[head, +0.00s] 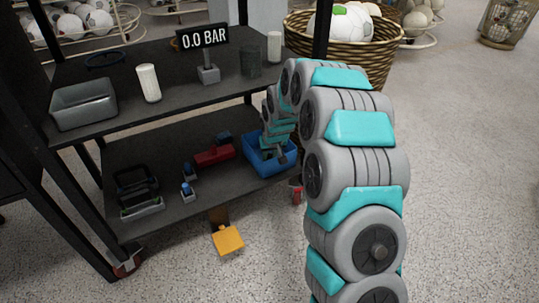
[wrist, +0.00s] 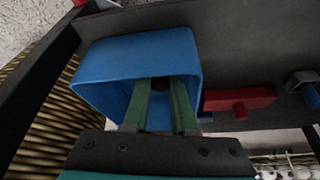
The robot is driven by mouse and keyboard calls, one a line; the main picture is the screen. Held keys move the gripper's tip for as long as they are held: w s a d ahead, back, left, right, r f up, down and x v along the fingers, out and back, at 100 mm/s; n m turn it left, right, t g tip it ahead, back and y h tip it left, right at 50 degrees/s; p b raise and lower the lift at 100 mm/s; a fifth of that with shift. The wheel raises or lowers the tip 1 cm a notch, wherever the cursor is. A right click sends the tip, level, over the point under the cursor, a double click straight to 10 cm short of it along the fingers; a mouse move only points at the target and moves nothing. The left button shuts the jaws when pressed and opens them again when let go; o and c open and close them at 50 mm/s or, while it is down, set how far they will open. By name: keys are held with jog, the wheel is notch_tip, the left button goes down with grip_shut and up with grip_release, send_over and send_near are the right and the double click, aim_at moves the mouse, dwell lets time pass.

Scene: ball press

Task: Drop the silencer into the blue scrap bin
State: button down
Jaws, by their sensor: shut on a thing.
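The blue scrap bin (head: 275,170) stands at the right end of the lower shelf. In the wrist view the bin (wrist: 105,75) fills the upper middle, its open mouth facing me. My gripper (wrist: 162,90) has its green fingers inside the mouth outline. It is shut on a small dark round-ended thing, likely the silencer (wrist: 161,83), seen end-on between the fingertips and mostly hidden. In the head view my gripper (head: 277,156) reaches down at the bin, partly covered by my arm. Whether the held thing touches the bin's bottom cannot be told.
A red vise-like tool (head: 214,155) sits left of the bin on the lower shelf (head: 235,188). The upper shelf (head: 115,124) overhangs it, carrying a grey tray (head: 83,104) and a pressure display (head: 202,37). A wicker basket (head: 372,65) stands behind right. A yellow pedal (head: 228,240) lies in front.

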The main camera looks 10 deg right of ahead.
jog(key=shift+f, duration=0.2)
jog(key=c, duration=0.7)
grip_release()
jog(key=shift+r, duration=0.25)
jog(key=p+v, duration=0.1)
jog(key=v, duration=1.1)
jog(key=s+r+g, duration=0.2)
jog(key=s, duration=1.3)
jog(key=s+r+g, duration=0.2)
jog(key=s, duration=1.3)
jog(key=s+r+g, duration=0.2)
jog(key=s, duration=1.3)
jog(key=shift+s+d+m, duration=0.3)
